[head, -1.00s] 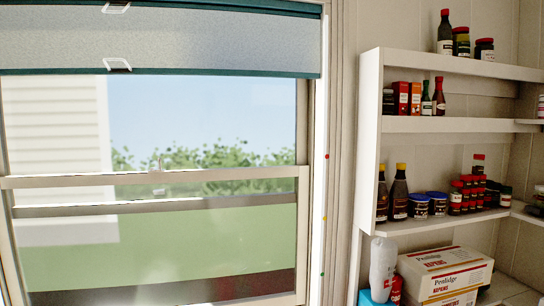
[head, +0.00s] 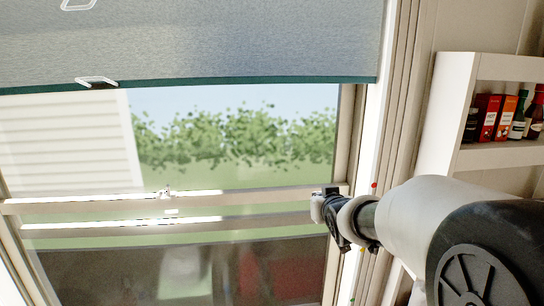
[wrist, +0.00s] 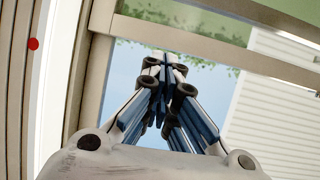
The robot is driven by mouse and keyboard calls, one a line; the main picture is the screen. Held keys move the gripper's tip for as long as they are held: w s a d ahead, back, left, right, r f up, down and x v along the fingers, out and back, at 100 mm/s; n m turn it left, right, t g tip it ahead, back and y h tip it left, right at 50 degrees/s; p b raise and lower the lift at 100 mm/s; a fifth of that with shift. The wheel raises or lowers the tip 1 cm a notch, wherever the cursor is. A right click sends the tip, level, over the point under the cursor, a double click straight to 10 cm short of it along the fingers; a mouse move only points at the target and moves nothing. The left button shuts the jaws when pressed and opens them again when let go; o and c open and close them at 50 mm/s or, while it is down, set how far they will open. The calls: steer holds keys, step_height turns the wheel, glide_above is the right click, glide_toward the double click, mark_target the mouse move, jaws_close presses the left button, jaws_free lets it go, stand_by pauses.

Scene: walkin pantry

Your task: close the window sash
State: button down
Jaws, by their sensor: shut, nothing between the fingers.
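The window sash shows in the head view with a pale upper rail (head: 110,203) carrying a small latch (head: 165,192). A second rail (head: 110,230) runs a little below it, and glass shows between them. The sash's bottom edge is out of view. My gripper (head: 318,207) is at the right end of the upper rail in the head view; contact cannot be told. In the wrist view my gripper (wrist: 167,62) has its fingers together and empty, pointing towards the window, with a rail (wrist: 210,50) crossing just beyond the tips.
A grey blind (head: 220,45) with a green hem hangs over the window's top. The right window jamb (head: 385,120) bears a red dot (head: 374,185), also seen in the wrist view (wrist: 33,44). A shelf (head: 500,157) with bottles and boxes stands right of the window.

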steer(key=w+p, duration=0.2)
steer(key=w, duration=0.3)
steer(key=w+r+t+p, duration=0.1)
steer(key=w+p, duration=0.1)
steer(key=w, duration=0.4)
steer(key=w+a+r+t+y+p, duration=0.1)
steer(key=w+p, duration=0.1)
steer(key=w, duration=0.3)
steer(key=shift+w+a, duration=0.1)
steer(key=shift+w, duration=0.1)
steer(key=f, duration=0.1)
steer(key=w+f+p, duration=0.1)
steer(key=f, duration=0.1)
steer(key=shift+f, duration=0.75)
steer(key=shift+s, duration=0.1)
